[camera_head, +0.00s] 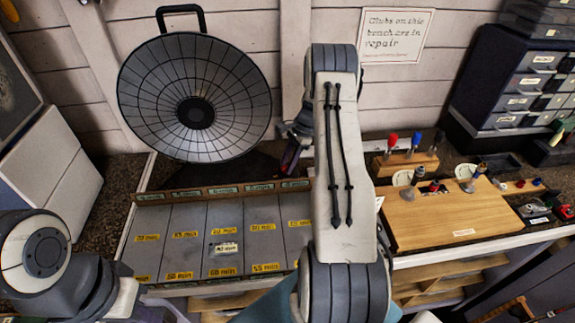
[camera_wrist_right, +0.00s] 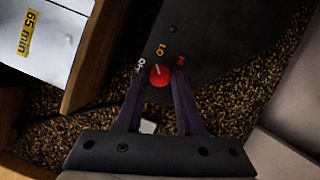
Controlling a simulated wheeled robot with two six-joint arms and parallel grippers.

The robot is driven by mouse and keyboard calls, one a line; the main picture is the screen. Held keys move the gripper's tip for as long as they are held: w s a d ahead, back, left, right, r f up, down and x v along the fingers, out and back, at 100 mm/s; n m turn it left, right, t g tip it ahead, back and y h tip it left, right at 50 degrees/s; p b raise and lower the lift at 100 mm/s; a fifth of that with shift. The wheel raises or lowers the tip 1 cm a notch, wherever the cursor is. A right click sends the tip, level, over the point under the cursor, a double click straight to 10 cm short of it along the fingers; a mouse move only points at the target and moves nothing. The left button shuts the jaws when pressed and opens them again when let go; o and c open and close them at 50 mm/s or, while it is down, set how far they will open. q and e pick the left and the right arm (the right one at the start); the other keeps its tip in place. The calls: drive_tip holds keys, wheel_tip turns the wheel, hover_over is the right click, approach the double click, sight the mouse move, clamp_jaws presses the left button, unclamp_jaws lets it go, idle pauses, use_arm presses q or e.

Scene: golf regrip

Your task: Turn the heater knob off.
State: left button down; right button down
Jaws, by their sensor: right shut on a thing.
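The heater (camera_head: 240,75) is a big round ribbed dish with a black handle, standing at the back of the bench in the head view. Its dark base (camera_wrist_right: 225,45) fills the upper right of the right wrist view. The red heater knob (camera_wrist_right: 160,72) has "off" at its left, "LO" above and "HI" at its right. Its pale mark appears to point towards LO. My right gripper (camera_wrist_right: 160,77) is shut on the knob, one finger on each side. In the head view my right arm hides the knob. My left arm shows at lower left, its gripper not seen.
A tray (camera_head: 140,232) with compartments labelled in minutes lies in front of the heater. A wooden board (camera_head: 440,220) with small items is at right, with a screwdriver rack (camera_head: 405,163) behind it. Dark drawers (camera_head: 510,85) stand at far right. A sign (camera_head: 395,37) hangs on the wall.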

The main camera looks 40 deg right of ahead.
drive_tip(key=n, duration=0.2)
drive_tip(key=n+g+b, duration=0.2)
drive_tip(key=n, duration=0.1)
drive_tip(key=shift+w+n, duration=0.3)
drive_tip(key=shift+w+r+n+g+h+b, duration=0.1)
drive_tip(key=shift+n+g+h+b, duration=0.25)
drive_tip(key=shift+n, duration=0.7)
drive_tip(key=shift+w+n+g+h+b, duration=0.1)
drive_tip(key=shift+n+g, duration=0.35)
drive_tip(key=shift+n, duration=0.6)
drive_tip(key=c, duration=0.5)
unclamp_jaws()
drive_tip(key=shift+s, duration=0.1)
drive_tip(key=shift+c, duration=0.2)
drive_tip(key=b+v, duration=0.1)
drive_tip(key=v, duration=0.9)
drive_tip(key=shift+r+b, duration=0.15)
drive_tip(key=shift+b, duration=0.2)
